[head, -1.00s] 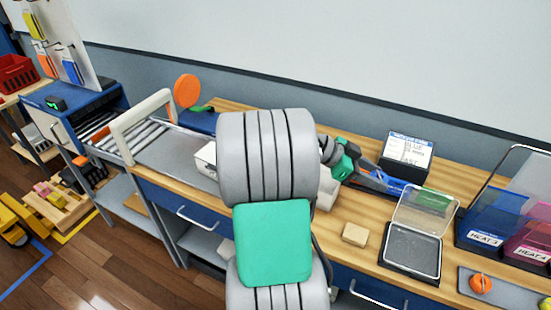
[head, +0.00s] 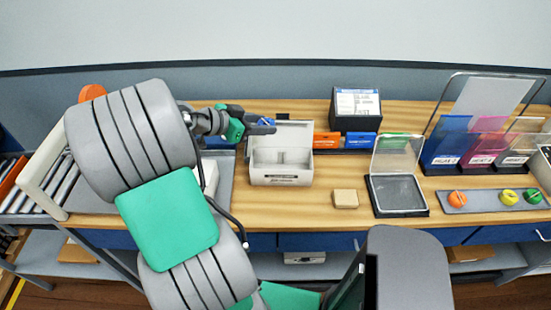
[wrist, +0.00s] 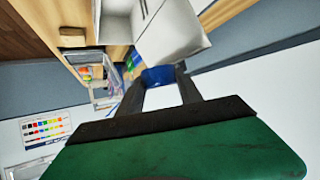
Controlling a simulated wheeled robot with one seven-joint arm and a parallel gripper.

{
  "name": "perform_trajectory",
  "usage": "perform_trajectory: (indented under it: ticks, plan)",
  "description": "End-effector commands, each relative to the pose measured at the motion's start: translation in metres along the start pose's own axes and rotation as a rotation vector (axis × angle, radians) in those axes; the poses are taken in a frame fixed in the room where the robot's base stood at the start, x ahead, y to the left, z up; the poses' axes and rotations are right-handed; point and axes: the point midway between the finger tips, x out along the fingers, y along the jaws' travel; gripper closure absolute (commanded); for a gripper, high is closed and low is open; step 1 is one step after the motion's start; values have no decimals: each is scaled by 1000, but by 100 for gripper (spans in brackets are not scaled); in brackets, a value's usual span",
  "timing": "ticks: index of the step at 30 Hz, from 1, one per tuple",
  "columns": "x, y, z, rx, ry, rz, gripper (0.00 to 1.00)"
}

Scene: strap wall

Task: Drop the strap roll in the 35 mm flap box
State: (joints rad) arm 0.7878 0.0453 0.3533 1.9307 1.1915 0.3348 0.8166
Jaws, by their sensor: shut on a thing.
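My gripper (head: 264,126) is shut on a small blue roll, the strap roll (head: 267,121), above the back left of an open white box (head: 281,180). In the wrist view the blue roll (wrist: 158,75) sits between the tips of my gripper (wrist: 158,88). The white box has a raised flap at its back and a divided inside; its front label is too small to read, so I cannot tell if it is the 35 mm one. Its white walls (wrist: 172,30) show beyond the roll in the wrist view. The roll looks apart from the box.
Orange (head: 326,140) and blue (head: 361,145) labelled blocks stand right of the white box, before a black card box (head: 357,108). A tan block (head: 345,199) and a clear-lidded tray (head: 398,196) lie further right. Bare wood lies in front of the white box.

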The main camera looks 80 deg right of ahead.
Motion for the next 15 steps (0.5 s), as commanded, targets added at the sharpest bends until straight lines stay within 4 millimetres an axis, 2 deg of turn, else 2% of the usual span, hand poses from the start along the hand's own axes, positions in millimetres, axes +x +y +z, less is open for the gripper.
perform_trajectory:
  ticks: [9, 15]
  plan:
    - [22, 1, 40, -2, 0, 2, 97]
    - [27, 1, 48, 0, 0, 3, 97]
